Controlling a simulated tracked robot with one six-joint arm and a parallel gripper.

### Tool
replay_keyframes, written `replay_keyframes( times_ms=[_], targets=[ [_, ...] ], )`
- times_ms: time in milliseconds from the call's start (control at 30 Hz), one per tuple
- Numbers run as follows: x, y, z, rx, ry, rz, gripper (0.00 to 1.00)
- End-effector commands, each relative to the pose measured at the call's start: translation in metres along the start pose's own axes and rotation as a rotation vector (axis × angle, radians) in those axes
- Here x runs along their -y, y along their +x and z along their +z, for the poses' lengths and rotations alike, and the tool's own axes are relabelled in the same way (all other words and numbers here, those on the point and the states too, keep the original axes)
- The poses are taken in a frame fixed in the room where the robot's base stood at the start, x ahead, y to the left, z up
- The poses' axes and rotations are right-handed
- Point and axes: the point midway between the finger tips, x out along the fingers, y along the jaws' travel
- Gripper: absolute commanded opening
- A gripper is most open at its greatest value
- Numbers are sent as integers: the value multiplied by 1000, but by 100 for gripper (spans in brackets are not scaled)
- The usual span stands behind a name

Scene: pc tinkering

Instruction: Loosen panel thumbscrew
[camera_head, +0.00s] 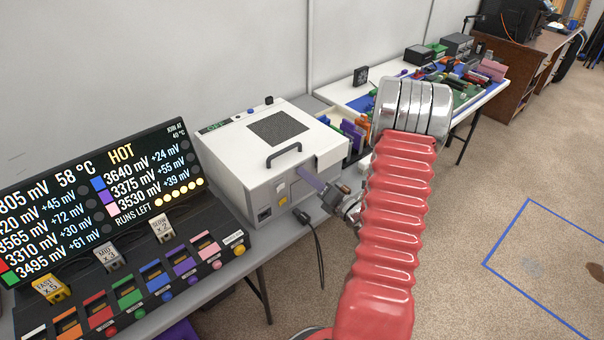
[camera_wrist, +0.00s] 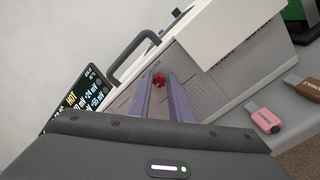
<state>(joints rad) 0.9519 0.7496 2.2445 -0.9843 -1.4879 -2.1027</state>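A white PC case (camera_head: 225,155) with a dark handle (camera_head: 284,154) on top stands on the bench in the head view. In the wrist view its light panel (camera_wrist: 205,92) faces my gripper, and a small red thumbscrew (camera_wrist: 158,81) shows on it. My gripper (camera_wrist: 161,77) has two purple fingers, spread apart, with the thumbscrew seen between their tips. I cannot tell whether the fingers touch it.
A display (camera_head: 100,195) reading HOT and a row of coloured modules (camera_head: 155,278) stand left of the case. Pink and brown labelled sticks (camera_wrist: 264,117) lie beside the case in the wrist view. A cluttered table (camera_head: 485,98) stands behind right; the carpet at right is open.

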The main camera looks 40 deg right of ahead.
Motion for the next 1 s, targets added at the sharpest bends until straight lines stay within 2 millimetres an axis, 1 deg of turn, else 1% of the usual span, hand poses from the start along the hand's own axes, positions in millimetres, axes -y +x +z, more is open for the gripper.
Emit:
replay_keyframes(
  times_ms=[33, 133, 167, 467, 1000],
  targets=[
    [0, 0, 0, 0, 0, 0, 23],
    [0, 0, 0, 0, 1, 0, 30],
    [0, 0, 0, 0, 1, 1, 30],
    [0, -3, 0, 0, 1, 0, 30],
    [0, -47, 1, 1, 1, -1, 30]
  ],
)
